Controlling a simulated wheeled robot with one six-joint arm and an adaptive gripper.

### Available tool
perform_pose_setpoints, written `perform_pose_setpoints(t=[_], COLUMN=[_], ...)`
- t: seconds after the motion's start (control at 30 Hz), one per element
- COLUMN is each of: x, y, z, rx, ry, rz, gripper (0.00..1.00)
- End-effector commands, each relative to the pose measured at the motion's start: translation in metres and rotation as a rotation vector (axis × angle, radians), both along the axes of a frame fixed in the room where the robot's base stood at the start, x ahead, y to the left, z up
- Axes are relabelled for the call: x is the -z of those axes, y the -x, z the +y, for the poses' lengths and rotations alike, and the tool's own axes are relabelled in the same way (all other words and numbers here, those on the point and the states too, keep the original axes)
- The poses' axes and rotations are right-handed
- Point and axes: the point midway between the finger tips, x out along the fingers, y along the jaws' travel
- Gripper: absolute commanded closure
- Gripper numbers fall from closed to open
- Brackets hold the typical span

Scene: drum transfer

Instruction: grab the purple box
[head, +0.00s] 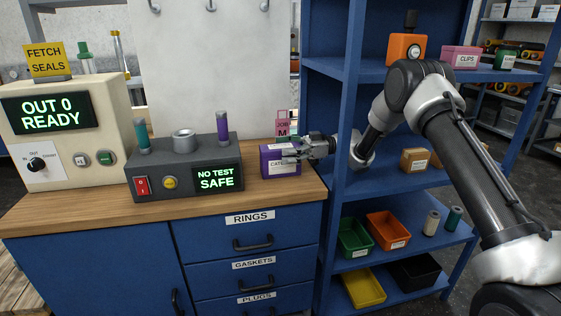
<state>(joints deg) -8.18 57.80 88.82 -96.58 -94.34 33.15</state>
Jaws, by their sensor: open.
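The purple box (277,170) with a white label stands upright on the wooden bench top, near its right end. My gripper (291,153) reaches in from the right and is open at the box. Its fingers overlap the box's right and front part in this view. Part of the label and the box's right side are hidden behind the fingers. I cannot tell whether the fingers touch the box.
A dark test unit (183,168) stands left of the box, and a pink job card (282,124) is just behind it. The blue shelf unit (353,75) rises close on the right, holding an orange box (394,48) and several bins. Bare bench top (283,192) lies in front.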

Motion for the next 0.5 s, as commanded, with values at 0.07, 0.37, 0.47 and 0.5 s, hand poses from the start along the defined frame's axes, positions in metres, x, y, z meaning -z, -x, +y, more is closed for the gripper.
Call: perform_pose_setpoints(t=[0.07,0.37,0.47,0.5], x=[-0.0001,-0.0001,-0.0001,-0.0009], y=[-0.0002,-0.0003,-0.0003,-0.0005], z=[-0.0004,-0.0005,-0.0005,-0.0006], rx=[0.000,0.000,0.000,0.000], ry=[0.000,0.000,0.000,-0.002], rz=[0.000,0.000,0.000,-0.002], gripper=[0.23,0.74,0.86,0.86])
